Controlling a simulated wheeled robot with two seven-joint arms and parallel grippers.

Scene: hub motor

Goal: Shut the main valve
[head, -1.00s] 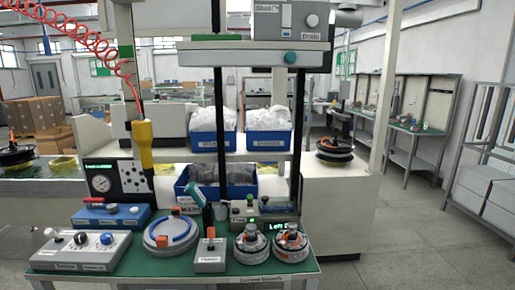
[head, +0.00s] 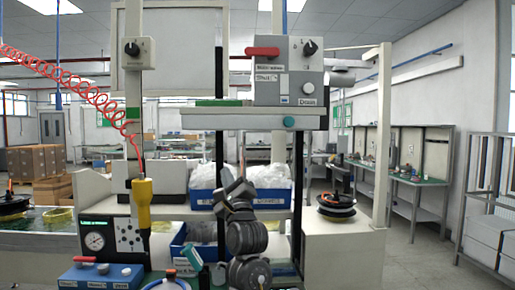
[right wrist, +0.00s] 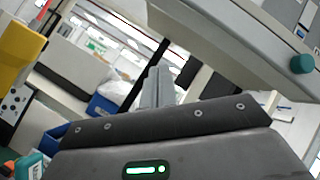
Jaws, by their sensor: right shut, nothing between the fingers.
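A grey control box (head: 288,72) stands on the upper shelf at the top middle of the head view. It carries a red lever handle (head: 263,51) lying roughly horizontal, with a label below it that appears to read "Main valve". A dark rotary knob (head: 310,48) sits to its right, and a button marked "Drain" (head: 308,88) is lower down. My right gripper (head: 226,175) is raised in front of the blue bins, below and left of the box, shut and empty. Its fingers show in the right wrist view (right wrist: 158,86). The left gripper is out of view.
The upper shelf (head: 250,122) with a teal knob (head: 289,122) overhangs the space above my right gripper. Dark uprights stand on both sides of it. A yellow tool (head: 142,203) hangs from a red coiled hose at the left. Blue bins (head: 268,201) stand behind.

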